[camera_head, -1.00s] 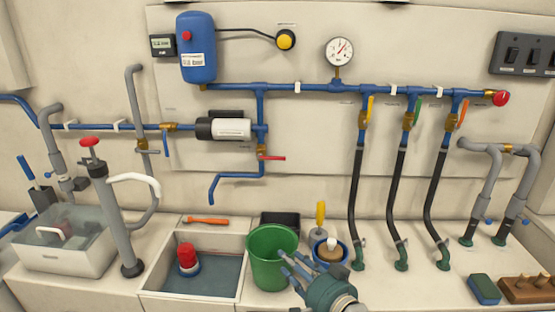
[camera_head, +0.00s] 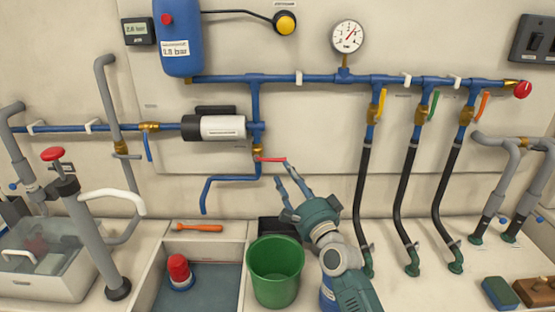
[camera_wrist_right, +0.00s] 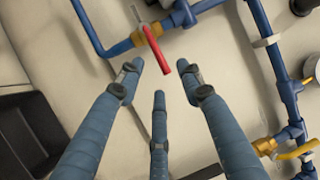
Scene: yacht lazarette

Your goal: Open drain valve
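The drain valve is a brass body (camera_head: 258,149) on the blue pipe below the pump, with a red lever (camera_head: 270,159) pointing right, across the pipe. In the right wrist view the red lever (camera_wrist_right: 157,50) and its brass body (camera_wrist_right: 147,34) are just ahead of the fingers. My right gripper (camera_head: 284,172) is open and empty, with its fingertips just below the lever's free end. In the right wrist view the three fingers (camera_wrist_right: 160,76) are spread, one tip close to the lever's end. I cannot tell whether it touches. My left gripper is not in view.
A green bucket (camera_head: 275,288) stands below, left of my right forearm. A black tray (camera_head: 280,228) sits behind it. Black hoses (camera_head: 361,205) hang to the right. A blue outlet pipe (camera_head: 204,195) bends down left of the valve. The wall around the lever is clear.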

